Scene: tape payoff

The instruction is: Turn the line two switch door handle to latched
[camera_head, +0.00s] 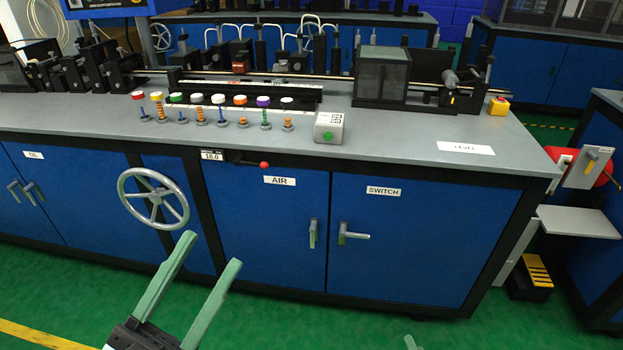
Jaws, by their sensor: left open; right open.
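The blue door labelled SWITCH (410,250) is on the front of the near bench, and it looks closed. Its grey lever handle (353,235) sits near the door's left edge and lies about level, pointing right from a pivot. My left gripper (212,249) is at the lower left, with its two long green fingers spread and nothing between them. It is left of and apart from the switch handle. My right gripper shows only a green fingertip (411,342) at the bottom edge, below the switch door; the rest is out of frame.
The AIR door (270,225) is left of the switch door, its handle (313,233) upright. A handwheel (153,198) and a red-knobbed lever (264,165) stick out from the bench front. The green floor before the switch door looks clear.

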